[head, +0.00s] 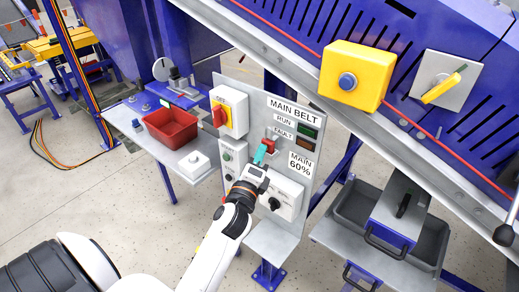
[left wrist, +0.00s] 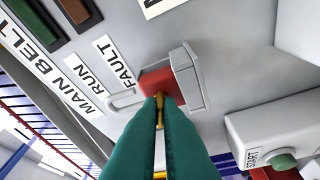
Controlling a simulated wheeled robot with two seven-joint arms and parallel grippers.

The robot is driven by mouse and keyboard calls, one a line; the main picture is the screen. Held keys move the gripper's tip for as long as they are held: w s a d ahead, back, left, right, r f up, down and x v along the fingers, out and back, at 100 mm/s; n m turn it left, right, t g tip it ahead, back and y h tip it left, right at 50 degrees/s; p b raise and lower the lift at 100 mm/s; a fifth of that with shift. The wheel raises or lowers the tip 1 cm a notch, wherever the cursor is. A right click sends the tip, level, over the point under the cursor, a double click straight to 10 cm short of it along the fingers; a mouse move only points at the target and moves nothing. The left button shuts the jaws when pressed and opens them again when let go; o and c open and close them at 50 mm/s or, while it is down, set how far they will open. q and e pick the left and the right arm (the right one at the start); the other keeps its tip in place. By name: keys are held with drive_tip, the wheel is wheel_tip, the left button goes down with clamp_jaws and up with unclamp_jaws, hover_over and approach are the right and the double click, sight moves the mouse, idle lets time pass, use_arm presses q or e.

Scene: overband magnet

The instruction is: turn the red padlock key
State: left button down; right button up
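The red padlock (head: 270,145) hangs at a grey hasp on the MAIN BELT panel (head: 262,100). In the left wrist view the padlock body (left wrist: 158,82) sits beside a grey bracket (left wrist: 186,76), with a pale shackle loop to its left. A brass key (left wrist: 160,108) stands out from the padlock. My left gripper (left wrist: 160,104), with teal fingers, reaches the padlock; its tips close on both sides of the key. It also shows in the head view (head: 262,153). The key's far end is hidden by the fingers. My right gripper is not in view.
A yellow-and-red rotary switch (head: 225,112) is left of the padlock. A box with a black knob (head: 280,200) is below it. A red bin (head: 170,127) stands on the left shelf. A yellow box with a blue button (head: 350,80) is at upper right.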

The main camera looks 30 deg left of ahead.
use_arm(q)
drive_tip(key=shift+n, duration=0.4)
drive_tip(key=c, duration=1.6)
unclamp_jaws()
